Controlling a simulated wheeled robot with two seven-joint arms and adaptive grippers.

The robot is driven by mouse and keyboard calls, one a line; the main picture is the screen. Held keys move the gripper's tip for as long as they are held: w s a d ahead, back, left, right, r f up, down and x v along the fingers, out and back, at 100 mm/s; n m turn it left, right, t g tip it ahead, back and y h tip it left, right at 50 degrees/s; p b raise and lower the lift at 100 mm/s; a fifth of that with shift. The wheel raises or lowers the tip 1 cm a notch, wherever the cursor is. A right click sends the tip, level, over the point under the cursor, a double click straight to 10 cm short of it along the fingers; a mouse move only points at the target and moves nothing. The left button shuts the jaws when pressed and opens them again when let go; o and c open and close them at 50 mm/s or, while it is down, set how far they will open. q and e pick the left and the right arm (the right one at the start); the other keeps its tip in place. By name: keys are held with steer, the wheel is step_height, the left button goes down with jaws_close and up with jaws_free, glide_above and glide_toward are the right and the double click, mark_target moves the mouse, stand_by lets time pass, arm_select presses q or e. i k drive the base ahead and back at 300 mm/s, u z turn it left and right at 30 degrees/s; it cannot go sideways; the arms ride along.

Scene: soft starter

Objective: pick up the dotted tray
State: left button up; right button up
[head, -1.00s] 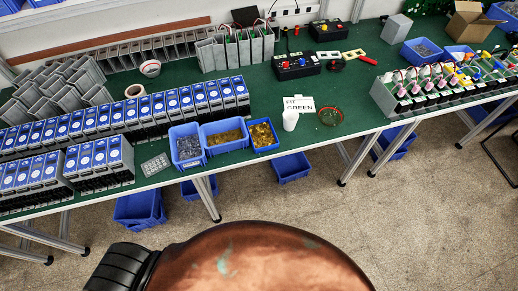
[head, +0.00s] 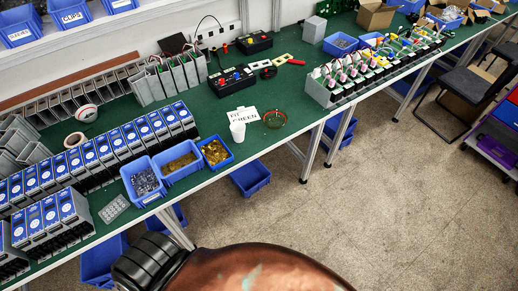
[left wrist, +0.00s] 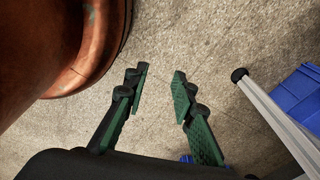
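A small pale grey tray with rows of round dots (head: 113,208), which looks like the dotted tray, lies flat on the green bench top near its front edge. It is between the blue-labelled units and the blue bin of grey parts. My left gripper (left wrist: 158,78) shows in the left wrist view with its two green-padded fingers apart and nothing between them. It is over the bare floor, away from the tray, which is not in that view. My right gripper is in neither view.
Blue bins (head: 145,180) of small parts stand right of the tray; rows of blue-labelled units (head: 45,220) stand left. A white cup (head: 237,132) is further right. A table leg (left wrist: 280,122) and a blue bin (left wrist: 302,92) are right of my left gripper. Open floor lies in front.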

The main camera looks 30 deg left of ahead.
mark_target(217, 155)
steer(key=z, duration=0.4)
steer(key=i, duration=1.15)
steer(key=u, duration=2.15)
